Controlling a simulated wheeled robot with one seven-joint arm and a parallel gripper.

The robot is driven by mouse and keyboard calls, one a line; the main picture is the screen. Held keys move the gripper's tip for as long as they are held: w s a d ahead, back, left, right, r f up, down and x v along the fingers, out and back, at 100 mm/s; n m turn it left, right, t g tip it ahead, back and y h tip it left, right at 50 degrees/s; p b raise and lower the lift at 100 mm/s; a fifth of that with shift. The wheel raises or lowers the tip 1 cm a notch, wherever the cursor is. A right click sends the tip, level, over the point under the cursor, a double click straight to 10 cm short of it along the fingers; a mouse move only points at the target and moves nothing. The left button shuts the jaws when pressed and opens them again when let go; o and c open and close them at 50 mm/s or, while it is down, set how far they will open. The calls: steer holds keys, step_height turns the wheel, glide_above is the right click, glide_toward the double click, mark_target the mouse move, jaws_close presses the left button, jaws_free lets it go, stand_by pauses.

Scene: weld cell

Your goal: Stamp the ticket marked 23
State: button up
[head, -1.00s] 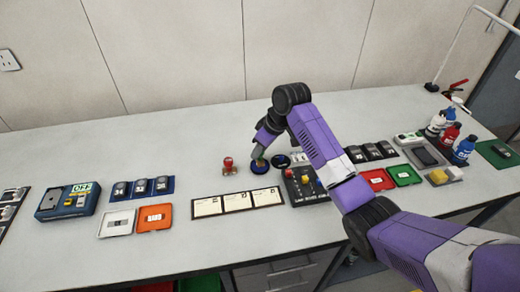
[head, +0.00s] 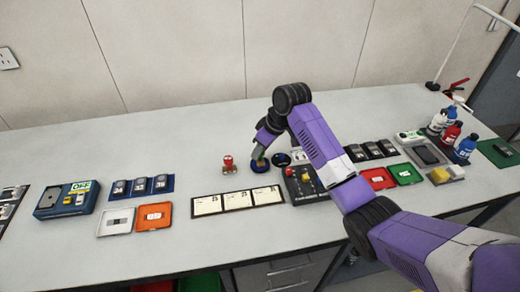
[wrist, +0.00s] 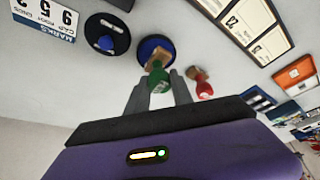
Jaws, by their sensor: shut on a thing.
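My gripper (wrist: 160,88) is shut on a green-handled stamp (wrist: 158,76) with a wooden block. In the wrist view, the block overlaps the round blue ink pad (wrist: 149,43); whether it touches the pad is hard to tell. In the head view, my gripper (head: 262,152) is low over the blue pad (head: 260,168). Three cream tickets (head: 237,200) lie in a dark holder left of and nearer than the pad. One ticket (wrist: 238,22) in the wrist view seems to read 22; I cannot make out a 23.
A red stamp (head: 228,163) stands close left of the pad. A dark panel with coloured buttons (head: 302,184) lies right of the tickets. Bare table lies behind the pads.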

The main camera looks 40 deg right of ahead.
steer(key=shift+f, duration=0.5)
stand_by(0.8)
steer(key=shift+r, duration=0.1)
step_height(320, 180, up, 7)
steer(key=p, duration=0.6)
stand_by(0.3)
